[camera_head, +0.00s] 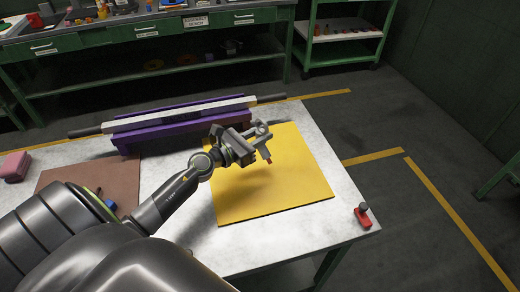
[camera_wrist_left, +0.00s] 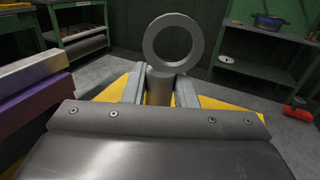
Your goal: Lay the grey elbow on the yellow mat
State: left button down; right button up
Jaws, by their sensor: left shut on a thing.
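The yellow mat (camera_head: 290,195) lies flat on the right half of the light table. My left gripper (camera_head: 252,143) is over the upper part of the mat. It is shut on the grey elbow (camera_head: 262,129), which seems held above the mat, with a shadow on the mat below. In the left wrist view the grey elbow (camera_wrist_left: 172,68) shows as a ring on a short stem, and the stem sits between the two fingers (camera_wrist_left: 160,92). The ring stands upright beyond the fingertips. My right gripper is not in view.
A purple stand (camera_head: 180,127) with a long pale bar and dark rod lies along the table's back edge. A brown mat (camera_head: 95,178) and a pink block (camera_head: 15,166) are at left. A red object (camera_head: 362,215) stands near the right front corner. The mat's front half is clear.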

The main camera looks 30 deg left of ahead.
aim_at(264, 152)
pick_arm(q)
jog(key=shift+f+b, duration=0.3)
jog(key=shift+f, duration=0.2)
notch_tip(264, 152, down, 2)
jog(key=shift+f+b, duration=0.1)
jog(key=shift+b, duration=0.7)
jog(key=shift+f, duration=0.3)
jog(key=shift+r, duration=0.1)
jog(key=shift+f+b, duration=0.2)
jog(key=shift+b, duration=0.1)
jog(key=c, duration=1.2)
grip_release()
jog(key=shift+o, duration=0.2)
jog(key=shift+s+r, duration=0.1)
jog(key=shift+r, duration=0.1)
